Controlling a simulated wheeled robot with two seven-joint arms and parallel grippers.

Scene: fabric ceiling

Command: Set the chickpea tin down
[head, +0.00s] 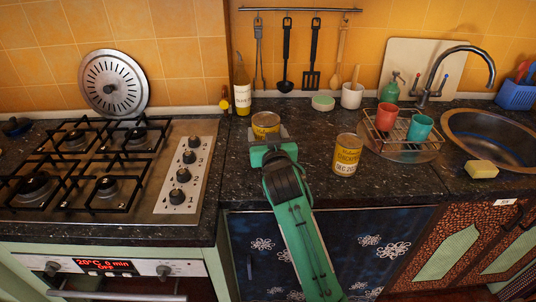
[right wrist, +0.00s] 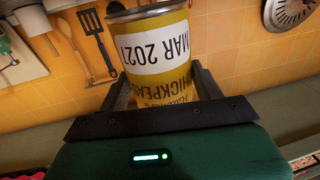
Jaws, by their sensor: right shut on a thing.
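A yellow chickpea tin (head: 265,120) is in my right gripper (head: 270,140), over the dark counter between the hob and the dish rack. In the right wrist view the same tin (right wrist: 158,55) shows a white MAR 2027 label and sits between the two fingers of the gripper (right wrist: 155,95). The fingers are shut on its sides. The tin looks upright; its base is hidden in the head view, so I cannot tell whether it touches the counter. A second yellow tin (head: 346,158), labelled DEC, stands on the counter to the right. My left gripper is out of view.
A dish rack (head: 385,140) with a red cup (head: 387,116) and a teal cup (head: 420,128) stands right of the second tin. An oil bottle (head: 242,88), a green-white round item (head: 323,103) and a white pot (head: 352,96) line the back. Counter between the tins is clear.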

